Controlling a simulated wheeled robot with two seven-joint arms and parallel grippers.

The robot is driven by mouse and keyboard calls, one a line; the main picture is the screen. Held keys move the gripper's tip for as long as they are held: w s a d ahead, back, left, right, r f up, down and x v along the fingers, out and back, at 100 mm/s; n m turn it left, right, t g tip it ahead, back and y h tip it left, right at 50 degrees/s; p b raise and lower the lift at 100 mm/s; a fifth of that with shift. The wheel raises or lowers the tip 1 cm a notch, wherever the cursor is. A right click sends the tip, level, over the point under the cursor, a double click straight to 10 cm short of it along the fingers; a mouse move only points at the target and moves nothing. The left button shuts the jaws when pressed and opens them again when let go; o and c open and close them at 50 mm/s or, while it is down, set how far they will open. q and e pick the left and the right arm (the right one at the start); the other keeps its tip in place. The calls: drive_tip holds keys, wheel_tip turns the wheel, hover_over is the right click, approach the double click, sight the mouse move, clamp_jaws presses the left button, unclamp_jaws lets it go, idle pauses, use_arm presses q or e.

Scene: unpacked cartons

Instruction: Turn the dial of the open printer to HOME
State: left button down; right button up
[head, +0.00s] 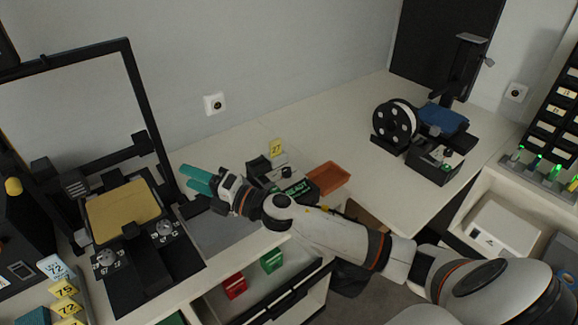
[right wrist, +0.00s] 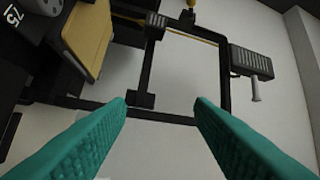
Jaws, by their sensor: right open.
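An open-frame black printer with a gold bed (head: 123,210) stands at the left of the head view. Two round grey knobs sit at its front, a right one (head: 165,229) and a left one (head: 106,259); their markings are too small to read. My right gripper (head: 198,178), with teal fingers, is open and empty beside the right post of its frame. In the right wrist view the fingers (right wrist: 160,125) are spread, with the tilted gold bed (right wrist: 85,38) and black frame bars beyond. My left gripper is out of view.
A small device with a green READY display (head: 297,188) and an orange tray (head: 329,178) lie behind my right arm. A second printer with a blue bed (head: 443,121) and a spool (head: 395,125) stand at the right. Bare counter lies between.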

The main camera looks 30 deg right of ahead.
drive_tip(key=w+n+g+y, duration=0.1)
drive_tip(key=n+g+y, duration=0.1)
drive_tip(key=n+g, duration=0.35)
drive_tip(key=n+g+h, duration=0.8)
drive_tip(key=n+h, duration=0.2)
drive_tip(key=n, duration=0.3)
approach(287, 169)
drive_tip(key=p+x, duration=0.2)
drive_tip(key=x, duration=0.6)
drive_tip(key=shift+a+f+p, duration=0.15)
drive_tip(key=shift+f+p, duration=0.15)
drive_tip(key=shift+p, duration=0.1)
drive_tip(key=shift+m, duration=0.25)
drive_tip(key=c, duration=1)
